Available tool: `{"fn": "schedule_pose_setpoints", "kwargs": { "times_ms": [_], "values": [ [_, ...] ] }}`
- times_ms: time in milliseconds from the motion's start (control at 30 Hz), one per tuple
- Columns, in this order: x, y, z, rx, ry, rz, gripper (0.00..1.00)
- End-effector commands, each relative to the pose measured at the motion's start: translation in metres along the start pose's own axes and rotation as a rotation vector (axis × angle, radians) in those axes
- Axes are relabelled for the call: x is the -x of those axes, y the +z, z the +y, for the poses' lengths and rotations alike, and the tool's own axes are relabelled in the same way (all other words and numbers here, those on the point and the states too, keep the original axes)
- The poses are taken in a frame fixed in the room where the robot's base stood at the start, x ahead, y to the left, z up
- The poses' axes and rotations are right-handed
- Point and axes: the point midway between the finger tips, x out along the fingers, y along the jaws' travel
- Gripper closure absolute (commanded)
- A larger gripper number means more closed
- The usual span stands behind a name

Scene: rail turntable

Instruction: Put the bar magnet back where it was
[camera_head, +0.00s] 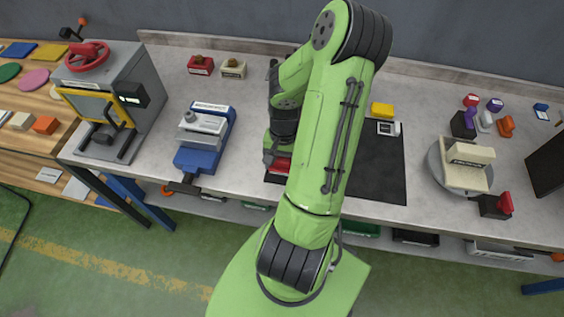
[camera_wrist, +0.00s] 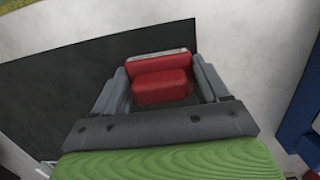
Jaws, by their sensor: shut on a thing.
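A red block with a pale grey edge, seemingly the bar magnet (camera_wrist: 162,82), sits between the fingers of my gripper (camera_wrist: 163,88) in the wrist view. The fingers are closed on its two sides. In the head view a red part of it (camera_head: 279,167) shows below my gripper (camera_head: 275,155), and my arm hides the rest. It is over or on the left part of the black mat (camera_head: 378,175). I cannot tell whether it touches the mat.
A blue vise (camera_head: 205,140) and a grey machine with a red handwheel (camera_head: 115,95) stand left. A yellow block (camera_head: 382,110) and a small white device (camera_head: 388,128) are by the mat's back edge. A round turntable (camera_head: 438,178) bearing a cream block stands right.

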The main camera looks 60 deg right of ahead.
Motion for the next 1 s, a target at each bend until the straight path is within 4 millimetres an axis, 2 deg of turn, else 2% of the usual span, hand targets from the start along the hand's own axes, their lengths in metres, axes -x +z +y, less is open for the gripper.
{"fn": "schedule_pose_setpoints", "kwargs": {
  "times_ms": [333,367,500,567,667,1000],
  "values": [
    [-0.012,-0.001,0.001,0.0,0.001,-0.003,0.64],
    [-0.011,0.0,0.001,0.0,0.001,-0.005,0.21],
    [-0.012,0.001,0.001,-0.001,0.001,-0.008,0.01],
    [-0.01,0.002,0.002,-0.001,0.002,-0.009,0.0],
    [0.003,0.003,0.003,-0.003,0.003,-0.009,0.0],
    [0.097,0.0,0.001,-0.001,0.002,0.002,0.0]
  ]
}}
